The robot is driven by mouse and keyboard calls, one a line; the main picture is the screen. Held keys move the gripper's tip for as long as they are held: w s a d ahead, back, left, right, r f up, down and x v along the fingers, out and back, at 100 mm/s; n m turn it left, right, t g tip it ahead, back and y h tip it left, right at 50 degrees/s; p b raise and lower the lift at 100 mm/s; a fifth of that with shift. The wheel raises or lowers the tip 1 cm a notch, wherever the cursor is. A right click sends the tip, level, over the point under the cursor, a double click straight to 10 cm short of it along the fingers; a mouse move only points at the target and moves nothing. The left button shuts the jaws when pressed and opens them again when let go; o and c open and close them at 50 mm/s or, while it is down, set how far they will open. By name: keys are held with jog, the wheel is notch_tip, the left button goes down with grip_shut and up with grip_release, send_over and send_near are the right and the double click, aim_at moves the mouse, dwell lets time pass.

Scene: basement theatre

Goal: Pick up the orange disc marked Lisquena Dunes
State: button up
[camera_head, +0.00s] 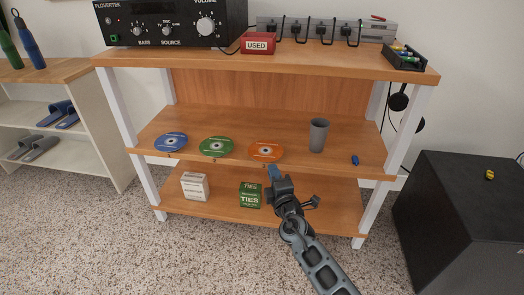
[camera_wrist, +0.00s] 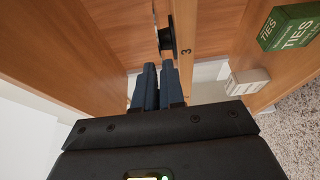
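The orange disc (camera_head: 266,150) lies on the middle shelf, the rightmost of three discs, close to the shelf's front edge. Its printed name is too small to read. My gripper (camera_head: 272,171) is in front of that edge, just below the disc in the head view. In the wrist view my gripper's two blue fingers (camera_wrist: 158,66) point toward the shelf edge, with a narrow gap between them and nothing visibly held. A dark thing (camera_wrist: 167,39) at the edge, near the mark 3, is just beyond the fingertips. I cannot tell whether it is part of the disc.
A green disc (camera_head: 216,147) and a blue disc (camera_head: 171,142) lie to the left. A grey cup (camera_head: 318,135) stands to the right. The lower shelf holds a green box (camera_head: 250,195) and a white box (camera_head: 194,186). A black cabinet (camera_head: 462,215) stands at the right.

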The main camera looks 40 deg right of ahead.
aim_at(269, 159)
jog(key=x, duration=0.5)
jog(key=shift+w, duration=0.15)
jog(key=shift+c, duration=0.3)
grip_shut()
jog(key=shift+r, duration=0.1)
jog(key=shift+r+p, duration=0.6)
jog(key=shift+r, duration=0.05)
jog(key=s+d+r+p, duration=0.5)
jog(key=s+d+r, duration=0.2)
jog(key=d+r, duration=0.2)
jog(key=shift+r, duration=0.2)
